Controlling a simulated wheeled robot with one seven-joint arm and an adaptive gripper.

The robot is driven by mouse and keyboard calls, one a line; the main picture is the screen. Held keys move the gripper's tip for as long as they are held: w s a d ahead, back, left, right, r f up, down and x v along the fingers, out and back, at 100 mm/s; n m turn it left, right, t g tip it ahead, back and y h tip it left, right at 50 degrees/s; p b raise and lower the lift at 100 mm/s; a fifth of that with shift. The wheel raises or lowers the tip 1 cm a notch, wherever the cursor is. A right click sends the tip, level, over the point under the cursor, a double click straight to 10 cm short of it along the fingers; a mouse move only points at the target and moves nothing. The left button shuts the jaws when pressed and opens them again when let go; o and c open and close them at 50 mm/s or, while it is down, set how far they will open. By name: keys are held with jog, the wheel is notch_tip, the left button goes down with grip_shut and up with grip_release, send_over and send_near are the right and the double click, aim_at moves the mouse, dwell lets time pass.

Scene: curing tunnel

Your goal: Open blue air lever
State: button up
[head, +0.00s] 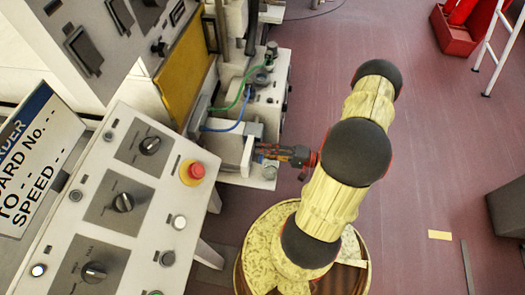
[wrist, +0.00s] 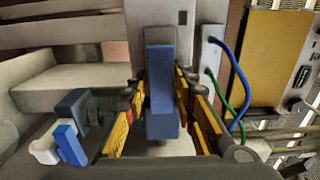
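A blue lever (wrist: 160,75) stands upright in the middle of the wrist view, on a blue block at its lower end. My gripper (wrist: 159,92) has its yellow-and-black fingers apart, one on each side of this lever, with narrow gaps showing. In the head view my gripper (head: 278,153) points left at the machine's pale lower unit (head: 232,150), and the lever cannot be made out there. A second, smaller blue handle (wrist: 70,145) with a white part sits at the lower left of the wrist view. I cannot tell which of the two is the air lever.
Blue and green hoses (wrist: 232,85) run right of the lever. A yellow panel (head: 186,68) is on the machine above. A control panel (head: 125,195) with knobs and a red stop button (head: 196,171) stands at left. Open floor (head: 440,150) lies to the right.

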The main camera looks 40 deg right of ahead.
jog(key=shift+o, duration=1.1)
jog(key=v, duration=1.2)
